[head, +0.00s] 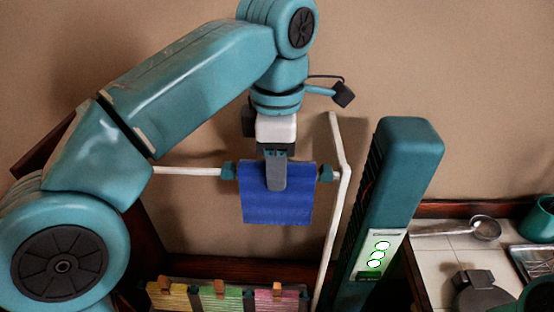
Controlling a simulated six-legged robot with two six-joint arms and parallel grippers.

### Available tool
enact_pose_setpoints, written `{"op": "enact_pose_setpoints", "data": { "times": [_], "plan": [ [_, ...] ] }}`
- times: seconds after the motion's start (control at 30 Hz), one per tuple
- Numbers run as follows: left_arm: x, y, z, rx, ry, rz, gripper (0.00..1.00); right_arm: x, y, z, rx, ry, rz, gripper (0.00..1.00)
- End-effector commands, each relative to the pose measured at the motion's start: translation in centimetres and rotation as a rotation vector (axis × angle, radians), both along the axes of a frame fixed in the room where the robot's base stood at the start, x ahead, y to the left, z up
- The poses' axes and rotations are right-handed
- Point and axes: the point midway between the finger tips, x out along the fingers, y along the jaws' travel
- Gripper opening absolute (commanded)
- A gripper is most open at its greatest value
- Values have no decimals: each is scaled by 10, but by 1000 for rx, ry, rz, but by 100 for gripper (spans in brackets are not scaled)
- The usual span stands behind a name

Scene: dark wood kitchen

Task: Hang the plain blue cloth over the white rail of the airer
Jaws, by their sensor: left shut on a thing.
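The plain blue cloth (277,208) hangs flat and fairly square in the head view. My left gripper (275,184) points down and is shut on the cloth's upper middle. The white rail (187,171) of the airer runs level, and the cloth's top edge sits slightly above its line. The cloth hides the middle of the rail, so I cannot tell whether it lies over the rail or only in front. A teal fitting sits on the rail at each side of the cloth, left (228,171) and right (326,173). My right gripper is not in view.
A white upright (334,220) of the airer stands right of the cloth. Folded striped cloths in yellow (172,297), green (221,300) and pink (277,300) lie below. A tiled counter (441,262) at the right holds a metal ladle (484,228). The wall behind is bare.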

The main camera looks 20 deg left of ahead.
Motion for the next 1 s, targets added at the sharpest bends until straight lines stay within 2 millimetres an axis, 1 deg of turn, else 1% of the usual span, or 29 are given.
{"op": "enact_pose_setpoints", "data": {
  "times": [0.1, 0.43, 0.47, 0.5, 0.53, 0.77, 0.87, 0.97, 1.0],
  "plan": [
    [0, 0, -5, 0, 0, 1, 0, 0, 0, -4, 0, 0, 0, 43],
    [0, 0, -5, 0, 0, 1, 0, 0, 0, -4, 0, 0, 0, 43],
    [0, 0, -5, 0, 0, 1, 44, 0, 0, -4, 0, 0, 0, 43],
    [0, 0, -5, 0, 0, 1, 57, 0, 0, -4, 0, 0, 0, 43],
    [0, 0, -5, 0, 0, 1, 67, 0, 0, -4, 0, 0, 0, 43],
    [0, 0, -5, 0, 0, 1, 68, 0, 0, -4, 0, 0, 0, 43],
    [0, 0, -2, 0, 0, 1, 68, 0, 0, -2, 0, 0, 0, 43],
    [1, 0, 11, -1, -1, 1, 68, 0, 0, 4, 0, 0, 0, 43],
    [1, 0, 19, -1, -2, 1, 68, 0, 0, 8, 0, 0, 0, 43]
  ]
}}
